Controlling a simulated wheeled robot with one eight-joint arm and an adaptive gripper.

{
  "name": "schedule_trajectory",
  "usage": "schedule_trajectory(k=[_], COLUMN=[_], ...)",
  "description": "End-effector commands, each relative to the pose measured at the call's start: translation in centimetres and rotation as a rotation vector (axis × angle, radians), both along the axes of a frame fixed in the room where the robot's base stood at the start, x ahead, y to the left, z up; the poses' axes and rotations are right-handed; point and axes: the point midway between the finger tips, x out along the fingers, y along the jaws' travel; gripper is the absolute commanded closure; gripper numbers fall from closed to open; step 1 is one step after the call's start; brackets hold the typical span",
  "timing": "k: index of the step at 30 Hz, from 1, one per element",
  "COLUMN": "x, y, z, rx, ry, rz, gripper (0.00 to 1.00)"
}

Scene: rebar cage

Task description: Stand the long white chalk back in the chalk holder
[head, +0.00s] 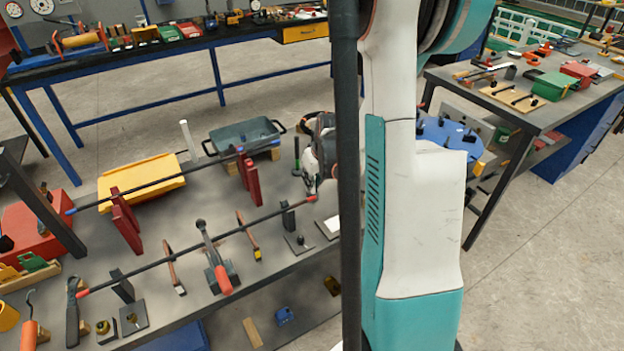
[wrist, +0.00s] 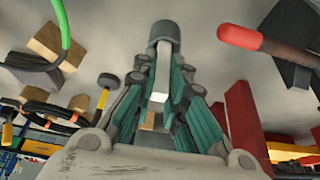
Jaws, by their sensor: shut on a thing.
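My gripper (wrist: 162,62) is shut, its teal fingers closing from both sides on a narrow pale bar that looks like the white chalk (wrist: 158,97). In the head view my gripper (head: 318,165) is low over the bench, mostly hidden by my arm, and the chalk is not visible there.
A red-tipped rod (wrist: 250,38) and a red stand (wrist: 245,120) are right of my fingers.

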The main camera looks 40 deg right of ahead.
Motion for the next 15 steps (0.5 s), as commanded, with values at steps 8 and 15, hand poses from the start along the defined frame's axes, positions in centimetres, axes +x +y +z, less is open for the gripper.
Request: schedule_trajectory(k=[8,15], x=[0.0,0.0], y=[0.0,0.0], z=[-0.21,-0.16], rx=[0.0,0.0], ry=[0.0,0.0], rz=[0.0,0.0], gripper=[0.68,0.68])
